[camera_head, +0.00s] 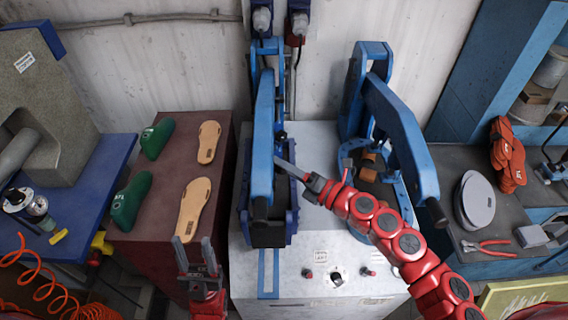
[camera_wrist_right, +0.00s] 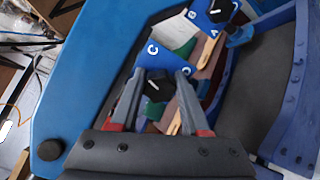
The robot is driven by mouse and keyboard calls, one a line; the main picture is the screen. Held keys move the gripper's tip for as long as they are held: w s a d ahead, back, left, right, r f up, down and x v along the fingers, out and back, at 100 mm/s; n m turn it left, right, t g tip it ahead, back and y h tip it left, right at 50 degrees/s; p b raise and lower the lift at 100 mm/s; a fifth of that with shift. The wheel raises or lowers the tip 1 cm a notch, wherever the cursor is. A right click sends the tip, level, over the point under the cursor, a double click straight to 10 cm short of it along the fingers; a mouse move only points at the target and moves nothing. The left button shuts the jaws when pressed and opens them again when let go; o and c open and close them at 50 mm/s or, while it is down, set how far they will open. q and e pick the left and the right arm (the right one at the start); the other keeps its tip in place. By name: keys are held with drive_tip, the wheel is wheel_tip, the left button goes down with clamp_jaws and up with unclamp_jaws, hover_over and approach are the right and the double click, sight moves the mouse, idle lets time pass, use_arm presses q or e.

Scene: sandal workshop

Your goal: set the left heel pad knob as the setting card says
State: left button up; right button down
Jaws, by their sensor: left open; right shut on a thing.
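My right gripper (camera_head: 284,166) reaches into the left blue press (camera_head: 264,130) from the right. In the right wrist view its fingers (camera_wrist_right: 160,82) are shut on a black knob (camera_wrist_right: 157,88) on a blue plate marked with a "C". A second black knob (camera_wrist_right: 219,11) with a white pointer line sits higher on a blue plate, near an "A". My left gripper (camera_head: 197,258) is open and empty, upright in front of the brown cabinet. I cannot make out a readable setting card.
Two green shoe lasts (camera_head: 131,199) and two tan soles (camera_head: 194,208) lie on the brown cabinet (camera_head: 160,265). A second blue press (camera_head: 398,130) stands right of my right gripper. Red-handled pliers (camera_head: 488,247) and a grey oval pad (camera_head: 477,200) lie on the right bench.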

drive_tip(key=m+p, duration=0.1)
drive_tip(key=m, duration=0.4)
drive_tip(key=shift+f+p, duration=0.1)
drive_tip(key=shift+p, duration=0.2)
drive_tip(key=shift+m, duration=0.3)
drive_tip(key=shift+c, duration=1.9)
unclamp_jaws()
drive_tip(key=shift+d, duration=0.15)
drive_tip(key=b+v, duration=0.1)
drive_tip(key=v, duration=1.6)
drive_tip(key=shift+s, duration=0.25)
drive_tip(key=shift+f, duration=0.1)
